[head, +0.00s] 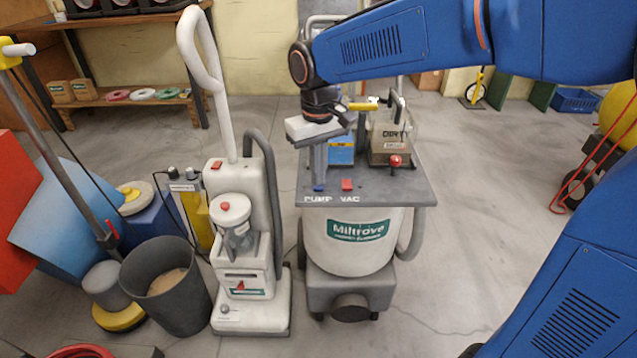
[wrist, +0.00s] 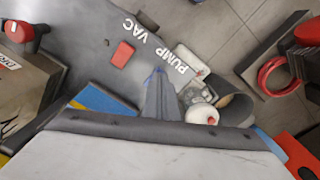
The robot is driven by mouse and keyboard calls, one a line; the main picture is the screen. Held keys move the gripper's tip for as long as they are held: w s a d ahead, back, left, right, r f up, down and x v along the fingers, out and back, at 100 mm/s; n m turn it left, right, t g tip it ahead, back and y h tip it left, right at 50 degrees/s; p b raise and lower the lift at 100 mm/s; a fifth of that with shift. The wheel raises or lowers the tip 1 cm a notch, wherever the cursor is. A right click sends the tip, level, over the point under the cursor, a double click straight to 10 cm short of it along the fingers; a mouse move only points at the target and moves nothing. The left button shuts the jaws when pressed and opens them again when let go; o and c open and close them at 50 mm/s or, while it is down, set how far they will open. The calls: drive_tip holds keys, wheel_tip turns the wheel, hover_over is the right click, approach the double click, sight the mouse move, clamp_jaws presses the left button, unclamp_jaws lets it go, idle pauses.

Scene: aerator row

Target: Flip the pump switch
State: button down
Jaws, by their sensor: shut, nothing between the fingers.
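The pump switch (head: 319,188) is a small blue switch above the PUMP label on the grey top of the Miltrove machine (head: 420,190). In the wrist view only a sliver of blue shows at the fingertips by the PUMP label. My gripper (head: 319,181) points down over this switch, its fingers shut and empty. In the wrist view my gripper (wrist: 158,75) covers most of the switch. I cannot tell whether the tips touch it, or which way it is tipped. The red VAC switch (head: 347,184) sits just to the right; it also shows in the wrist view (wrist: 122,54).
A blue container (head: 341,150) and a DIRTY container (head: 390,145) stand behind the switches. A red knob (head: 395,161) rises at the right of the top. A white upright vacuum (head: 240,240) and a grey bin (head: 168,285) stand to the left.

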drive_tip(key=shift+f, duration=0.5)
drive_tip(key=shift+r, duration=0.1)
idle(0.3)
wheel_tip(320, 180, up, 7)
idle(0.9)
idle(0.4)
drive_tip(key=s+d+m+t, duration=0.1)
drive_tip(key=s+d, duration=0.3)
drive_tip(key=d, duration=0.4)
drive_tip(key=s+d+m+t, duration=0.15)
drive_tip(key=s+d, duration=0.25)
drive_tip(key=d, duration=0.4)
drive_tip(key=s+d+f+m+t, duration=0.2)
drive_tip(key=s+d+f, duration=0.5)
drive_tip(key=s+d, duration=0.4)
drive_tip(key=shift+s+f+m, duration=0.2)
drive_tip(key=shift+s+m, duration=0.35)
drive_tip(key=shift+s, duration=0.3)
